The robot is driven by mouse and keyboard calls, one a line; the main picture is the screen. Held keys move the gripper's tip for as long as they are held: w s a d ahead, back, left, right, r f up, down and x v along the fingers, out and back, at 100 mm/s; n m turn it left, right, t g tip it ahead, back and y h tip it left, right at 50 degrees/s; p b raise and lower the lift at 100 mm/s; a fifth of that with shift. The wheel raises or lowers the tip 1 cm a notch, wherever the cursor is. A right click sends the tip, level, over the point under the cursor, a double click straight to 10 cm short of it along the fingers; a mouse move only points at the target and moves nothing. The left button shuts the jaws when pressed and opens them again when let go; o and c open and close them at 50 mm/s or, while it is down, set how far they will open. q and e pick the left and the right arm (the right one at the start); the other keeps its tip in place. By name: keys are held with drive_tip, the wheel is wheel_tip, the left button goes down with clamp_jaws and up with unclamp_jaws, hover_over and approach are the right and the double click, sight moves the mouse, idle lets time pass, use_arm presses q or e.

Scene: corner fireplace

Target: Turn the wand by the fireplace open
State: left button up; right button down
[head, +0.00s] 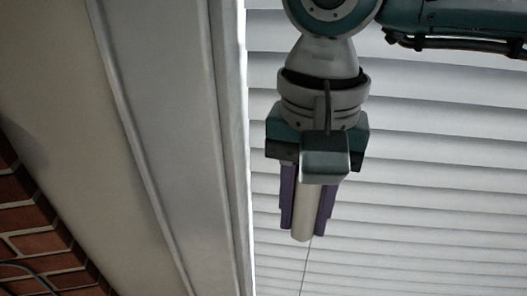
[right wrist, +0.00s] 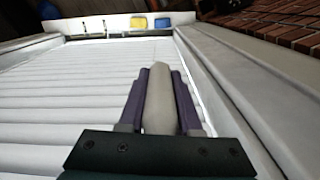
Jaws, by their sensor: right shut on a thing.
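The wand (head: 302,222) is a pale, smooth cylinder in front of the white blind (head: 440,170). My right gripper (head: 307,218) comes down from above, and its two purple fingers are shut on the wand, one on each side. In the right wrist view the wand (right wrist: 159,100) lies between the same fingers (right wrist: 160,98). A thin cord runs down below the wand in the head view. The blind's slats look nearly closed, with thin dark lines between them. My left gripper is not in view.
A white window frame (head: 165,110) stands close to the left of my right gripper in the head view. Red brick (head: 40,235) shows at the lower left. In the right wrist view, yellow (right wrist: 138,21) and blue (right wrist: 162,22) items show at the far end.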

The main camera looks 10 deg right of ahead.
drive_tip(key=shift+f+m+b, duration=0.15)
drive_tip(key=shift+m+b, duration=0.25)
drive_tip(key=shift+b, duration=0.4)
drive_tip(key=m+b, duration=1.1)
drive_tip(key=b, duration=0.5)
drive_tip(key=shift+s+m+b, duration=0.1)
drive_tip(key=shift+m+b, duration=0.2)
drive_tip(key=shift+b, duration=0.1)
drive_tip(key=shift+m+b, duration=1)
drive_tip(key=shift+m, duration=0.2)
drive_tip(key=shift+r, duration=0.2)
drive_tip(key=c, duration=0.6)
unclamp_jaws()
